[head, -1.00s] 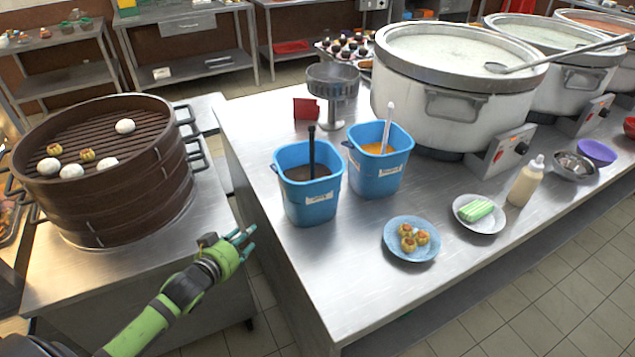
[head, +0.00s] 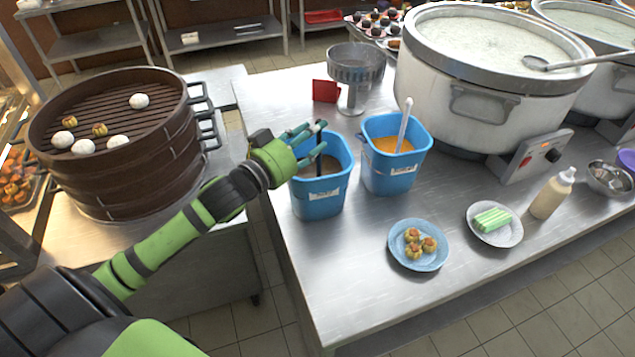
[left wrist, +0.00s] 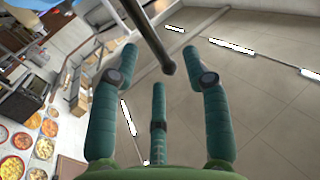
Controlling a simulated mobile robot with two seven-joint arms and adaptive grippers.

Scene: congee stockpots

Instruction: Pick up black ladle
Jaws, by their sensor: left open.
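The black ladle (head: 319,163) stands upright in the left blue bucket (head: 318,205), which holds a brown liquid; its bowl is hidden. My left gripper (head: 312,140) is at the top of the ladle's handle, above the bucket, with its teal fingers on either side of the handle in the head view. In the left wrist view the dark handle (left wrist: 152,42) reaches between the open fingers of my left gripper (left wrist: 163,78), its rounded end near the fingertips. No grip on it shows. My right gripper is not in view.
A second blue bucket (head: 392,170) with orange liquid and a white-handled ladle (head: 405,122) stands just right. A metal strainer stand (head: 354,75) and red card (head: 325,91) are behind. A large stockpot (head: 485,85) is at right, a plate of dumplings (head: 418,262) in front.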

